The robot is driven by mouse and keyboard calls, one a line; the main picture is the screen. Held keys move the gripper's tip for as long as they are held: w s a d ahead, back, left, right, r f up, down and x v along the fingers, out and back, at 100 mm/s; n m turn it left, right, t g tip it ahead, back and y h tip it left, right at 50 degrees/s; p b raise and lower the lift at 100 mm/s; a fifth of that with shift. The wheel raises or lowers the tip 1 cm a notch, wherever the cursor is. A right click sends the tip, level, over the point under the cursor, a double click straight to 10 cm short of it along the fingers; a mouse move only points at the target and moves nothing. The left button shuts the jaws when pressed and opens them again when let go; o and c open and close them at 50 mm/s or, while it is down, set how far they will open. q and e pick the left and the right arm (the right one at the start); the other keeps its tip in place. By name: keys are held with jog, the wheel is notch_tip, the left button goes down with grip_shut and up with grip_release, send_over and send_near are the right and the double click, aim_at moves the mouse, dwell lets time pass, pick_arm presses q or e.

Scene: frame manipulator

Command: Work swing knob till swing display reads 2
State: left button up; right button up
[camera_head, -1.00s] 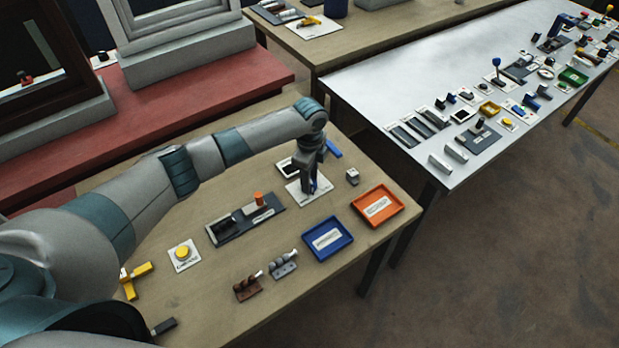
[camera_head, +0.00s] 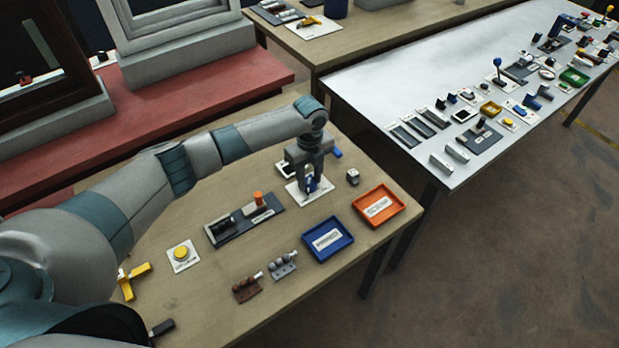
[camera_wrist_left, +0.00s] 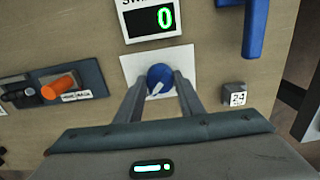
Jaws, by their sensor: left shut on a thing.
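The swing knob (camera_wrist_left: 160,78) is round and blue with a white pointer mark, on a white plate (camera_wrist_left: 130,66). In the head view the knob (camera_head: 310,184) shows low between my fingers. My left gripper (camera_wrist_left: 158,84) points down over the plate, with one finger on each side of the knob, and is shut on it. The swing display (camera_wrist_left: 153,20) is just above the plate in the left wrist view and reads a green 0. In the head view the display is partly hidden behind the gripper. My right gripper is not in view.
A panel with an orange knob (camera_head: 258,199) lies left of the plate. A blue tray (camera_head: 308,250) and an orange tray (camera_head: 398,216) stand nearer the front edge. A small cube (camera_head: 352,177) is to the right. A blue handle (camera_wrist_left: 257,25) is close to the display.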

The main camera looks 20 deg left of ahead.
aim_at(310, 179)
pick_arm(q)
jog(key=shift+r, duration=0.1)
jog(key=o, duration=1.1)
jog(key=shift+c, duration=0.2)
notch_tip(310, 179, up, 17)
jog(key=b, duration=0.4)
jog(key=shift+r, duration=0.2)
jog(key=shift+f, duration=0.1)
